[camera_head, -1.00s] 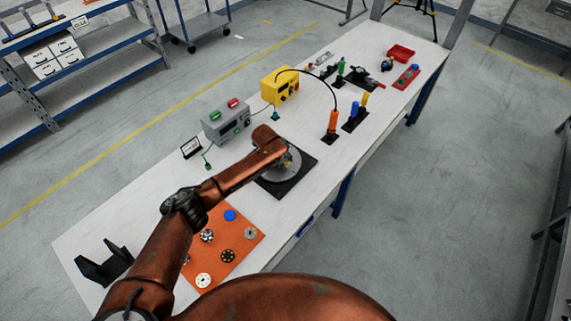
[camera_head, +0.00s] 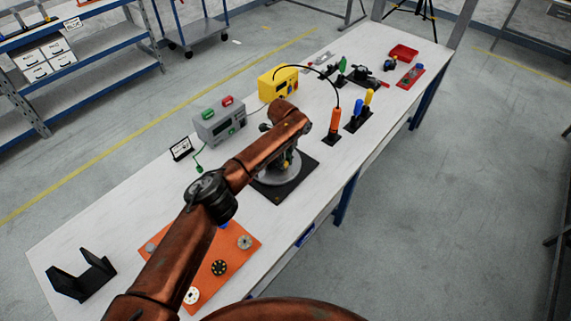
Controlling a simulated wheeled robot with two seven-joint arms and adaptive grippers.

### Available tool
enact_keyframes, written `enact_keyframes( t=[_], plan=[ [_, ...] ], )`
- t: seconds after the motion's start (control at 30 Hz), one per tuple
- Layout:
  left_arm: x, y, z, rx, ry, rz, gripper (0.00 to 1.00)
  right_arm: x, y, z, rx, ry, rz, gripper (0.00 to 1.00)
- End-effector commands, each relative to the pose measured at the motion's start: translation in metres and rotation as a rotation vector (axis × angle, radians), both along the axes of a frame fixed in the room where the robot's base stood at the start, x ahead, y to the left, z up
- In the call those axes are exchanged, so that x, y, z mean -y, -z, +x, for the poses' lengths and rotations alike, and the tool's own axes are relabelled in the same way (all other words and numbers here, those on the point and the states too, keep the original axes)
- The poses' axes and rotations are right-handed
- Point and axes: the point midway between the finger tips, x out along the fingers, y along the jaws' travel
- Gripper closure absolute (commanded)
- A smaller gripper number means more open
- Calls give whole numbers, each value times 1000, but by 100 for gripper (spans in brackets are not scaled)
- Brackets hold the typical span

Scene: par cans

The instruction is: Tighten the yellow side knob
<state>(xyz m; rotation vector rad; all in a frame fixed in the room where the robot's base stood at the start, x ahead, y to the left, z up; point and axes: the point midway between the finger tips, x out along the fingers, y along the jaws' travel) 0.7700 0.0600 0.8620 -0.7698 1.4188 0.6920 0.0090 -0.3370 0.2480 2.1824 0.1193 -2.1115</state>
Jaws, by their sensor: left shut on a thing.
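A round grey turntable (camera_head: 268,176) sits on a black square base (camera_head: 280,194) at mid-table. A small dark part with a bit of yellow, seemingly the yellow side knob (camera_head: 287,161), shows above it, mostly hidden by my left arm. My left gripper (camera_head: 291,158) is at this part, under the bent wrist, and its jaws are shut on it. The fingertips and the exact hold are hard to make out. My right gripper is not in view.
An orange mat (camera_head: 240,262) with several discs lies nearer. A grey box (camera_head: 219,123) and a yellow box (camera_head: 278,83) stand behind. An orange-handled tool (camera_head: 335,119) and a blue-and-yellow-handled holder (camera_head: 359,123) stand to the right. A black bracket (camera_head: 83,277) is at the near left.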

Motion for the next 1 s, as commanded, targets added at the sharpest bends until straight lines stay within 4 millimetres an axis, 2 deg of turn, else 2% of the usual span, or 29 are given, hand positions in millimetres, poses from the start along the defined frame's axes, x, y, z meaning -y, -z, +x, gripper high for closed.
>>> enact_keyframes(
  t=[0.37, 0.4, 0.5, 0.83, 1.0],
  plan=[
    [2, -3, 0, 1, 3, -2, 100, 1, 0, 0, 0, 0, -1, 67],
    [2, -3, 0, 1, 3, -2, 77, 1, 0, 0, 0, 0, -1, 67],
    [2, -2, 0, 0, 2, -1, 70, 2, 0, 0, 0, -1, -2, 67],
    [0, -4, 0, 0, 0, 0, 70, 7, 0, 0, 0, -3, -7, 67],
    [0, -27, -1, 1, 2, -1, 70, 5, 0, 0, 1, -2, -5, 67]
  ],
)
